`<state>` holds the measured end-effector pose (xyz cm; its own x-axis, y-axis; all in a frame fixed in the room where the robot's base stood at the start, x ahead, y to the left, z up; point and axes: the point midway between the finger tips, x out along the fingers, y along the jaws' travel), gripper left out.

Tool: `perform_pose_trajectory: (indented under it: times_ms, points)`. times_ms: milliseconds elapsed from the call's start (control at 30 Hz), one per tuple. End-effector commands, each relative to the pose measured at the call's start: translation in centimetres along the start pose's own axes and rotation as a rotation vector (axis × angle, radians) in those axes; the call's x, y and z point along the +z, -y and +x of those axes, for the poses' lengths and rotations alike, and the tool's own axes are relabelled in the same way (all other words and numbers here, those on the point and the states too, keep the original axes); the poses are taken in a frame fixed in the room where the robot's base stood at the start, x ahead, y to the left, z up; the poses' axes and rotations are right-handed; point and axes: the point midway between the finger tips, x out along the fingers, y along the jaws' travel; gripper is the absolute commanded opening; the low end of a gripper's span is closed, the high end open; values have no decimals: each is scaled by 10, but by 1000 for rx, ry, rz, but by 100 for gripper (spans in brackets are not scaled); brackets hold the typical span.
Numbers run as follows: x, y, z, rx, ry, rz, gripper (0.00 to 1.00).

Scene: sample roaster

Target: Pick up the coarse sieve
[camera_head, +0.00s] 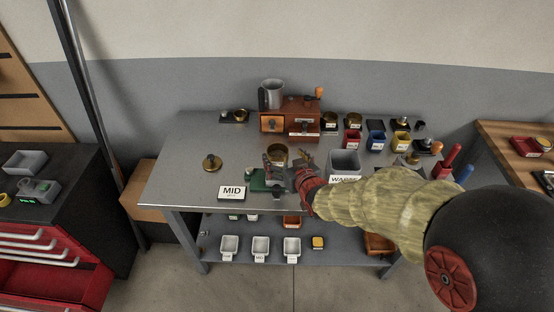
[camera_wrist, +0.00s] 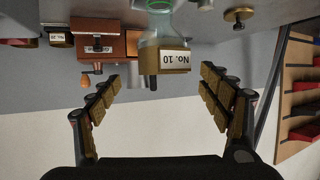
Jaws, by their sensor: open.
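A round brass vessel (camera_head: 277,149) stands near the middle of the metal table. In the wrist view, which is upside down, a brass band labelled "No. 10" (camera_wrist: 174,61) sits on a pale greenish body, with a dark handle-like part. It seems to be the same thing and likely the coarse sieve. My gripper (camera_head: 286,166) is open just in front of it. The wrist view shows my gripper (camera_wrist: 160,80) with a finger on either side of the brass band, apart from it. Its lower part is partly hidden by my gripper in the head view.
A wooden grinder-like box (camera_head: 290,120) stands behind with a metal jug (camera_head: 271,95). A brass knobbed piece (camera_head: 212,162) stands left.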

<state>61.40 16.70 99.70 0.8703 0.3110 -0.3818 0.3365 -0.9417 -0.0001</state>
Motion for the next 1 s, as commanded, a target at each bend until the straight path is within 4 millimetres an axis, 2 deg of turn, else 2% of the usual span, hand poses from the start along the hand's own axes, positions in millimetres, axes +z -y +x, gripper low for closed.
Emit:
perform_pose_trajectory:
  times_ms: [300, 400, 700, 1000]
  points:
    - [2, 5, 42, 0, 2, 0, 78]
    - [1, 5, 51, 0, 2, 0, 78]
    - [0, 5, 54, 1, 2, 0, 77]
    - [0, 5, 54, 1, 2, 0, 60]
